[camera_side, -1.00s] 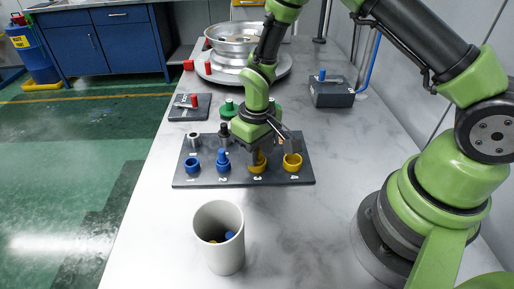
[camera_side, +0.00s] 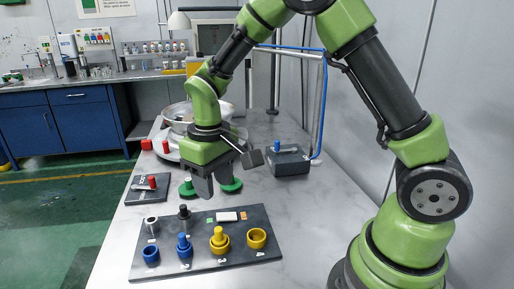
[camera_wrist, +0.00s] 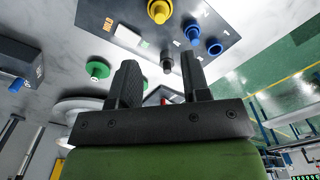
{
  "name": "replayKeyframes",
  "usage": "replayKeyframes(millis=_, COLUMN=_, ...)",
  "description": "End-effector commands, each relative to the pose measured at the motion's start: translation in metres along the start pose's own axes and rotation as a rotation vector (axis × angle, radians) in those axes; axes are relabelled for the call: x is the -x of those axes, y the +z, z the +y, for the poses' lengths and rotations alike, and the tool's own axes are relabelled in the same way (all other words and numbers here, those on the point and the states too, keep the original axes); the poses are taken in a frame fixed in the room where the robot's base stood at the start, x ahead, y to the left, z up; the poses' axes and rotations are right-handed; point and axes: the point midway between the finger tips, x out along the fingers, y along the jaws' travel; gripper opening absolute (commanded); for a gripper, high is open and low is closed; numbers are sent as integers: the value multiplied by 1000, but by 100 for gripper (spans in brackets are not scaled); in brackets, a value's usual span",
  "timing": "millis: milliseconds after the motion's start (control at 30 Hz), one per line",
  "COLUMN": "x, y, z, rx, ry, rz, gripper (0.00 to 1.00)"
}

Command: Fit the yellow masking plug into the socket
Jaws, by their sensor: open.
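The yellow masking plug (camera_side: 219,234) stands upright in the yellow ring-shaped socket (camera_side: 220,249) at position 3 of the dark board (camera_side: 150,274). How deep it sits I cannot tell. It also shows at the top edge of the wrist view (camera_wrist: 160,9). The yellow socket at position 4 (camera_side: 257,240) is empty. My gripper (camera_side: 214,190) is open and empty, above and behind the board, clear of the plug. Its two fingers stand apart in the wrist view (camera_wrist: 160,75).
On the board are a blue plug in its socket (camera_side: 184,246), an empty blue socket (camera_side: 151,255), a metal ring (camera_side: 152,225) and a dark plug (camera_side: 184,213). Green knobs (camera_side: 188,188), a small block with a red pin (camera_side: 147,187) and a grey box (camera_side: 288,161) lie behind.

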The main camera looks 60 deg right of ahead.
Motion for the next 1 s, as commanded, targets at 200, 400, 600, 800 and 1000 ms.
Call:
replayKeyframes(millis=200, x=50, y=18, z=4, rx=-65, ry=-40, rz=106, gripper=43)
replayKeyframes(millis=400, x=115, y=68, z=10, rx=-176, ry=-120, rz=282, gripper=43)
replayKeyframes(millis=600, x=148, y=125, z=12, rx=-272, ry=-205, rz=450, gripper=43)
replayKeyframes(millis=800, x=154, y=161, z=11, rx=-325, ry=-266, rz=558, gripper=43)
replayKeyframes(millis=1000, x=153, y=171, z=11, rx=-341, ry=-283, rz=587, gripper=43)
